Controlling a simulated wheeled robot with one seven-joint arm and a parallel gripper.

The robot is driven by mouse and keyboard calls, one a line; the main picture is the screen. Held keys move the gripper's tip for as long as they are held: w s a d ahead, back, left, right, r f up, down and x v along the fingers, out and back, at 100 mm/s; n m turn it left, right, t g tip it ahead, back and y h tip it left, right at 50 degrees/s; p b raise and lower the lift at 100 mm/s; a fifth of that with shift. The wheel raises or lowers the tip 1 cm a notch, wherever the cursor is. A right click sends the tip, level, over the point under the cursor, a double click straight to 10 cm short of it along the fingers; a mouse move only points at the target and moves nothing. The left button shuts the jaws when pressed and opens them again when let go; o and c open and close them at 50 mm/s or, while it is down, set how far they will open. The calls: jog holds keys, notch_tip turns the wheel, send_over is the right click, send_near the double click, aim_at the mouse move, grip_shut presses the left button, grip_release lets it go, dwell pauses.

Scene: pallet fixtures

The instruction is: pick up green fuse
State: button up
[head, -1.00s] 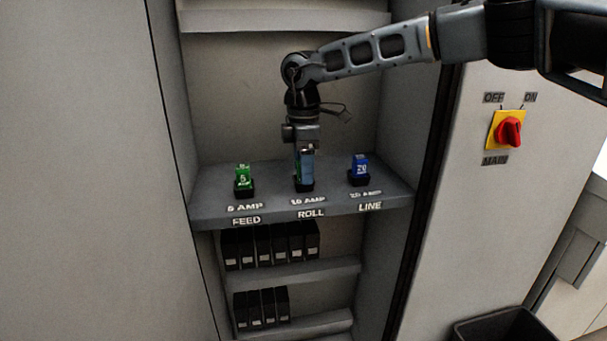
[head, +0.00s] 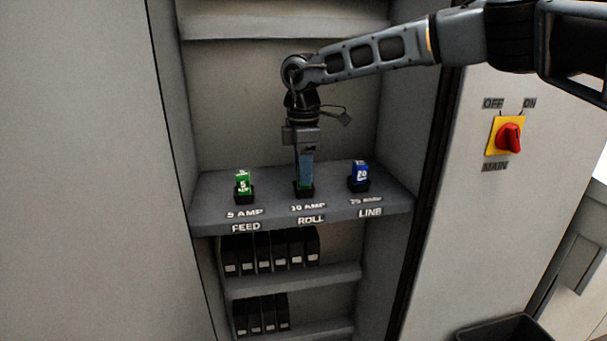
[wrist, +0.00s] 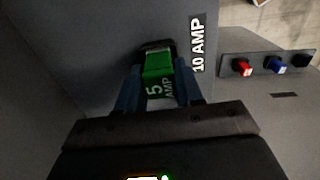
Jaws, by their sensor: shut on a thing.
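My gripper (head: 305,178) points down over the middle socket (head: 303,191) on the shelf, labelled 10 AMP ROLL. In the wrist view my gripper (wrist: 160,90) is shut on a green fuse (wrist: 158,72) marked 5 AMP. The far end of this fuse is at the black socket (wrist: 156,46); I cannot tell how deep it sits. In the head view my fingers hide most of it. Another green fuse (head: 242,182), also marked 5, stands upright in the left socket, labelled 5 AMP FEED.
A rail (wrist: 250,66) with red, blue and black pieces shows in the wrist view. Cabinet walls flank the shelf (head: 270,215). A red main switch (head: 508,137) is on the right panel.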

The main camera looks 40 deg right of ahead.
notch_tip(320, 180, up, 17)
jog(key=b, duration=0.3)
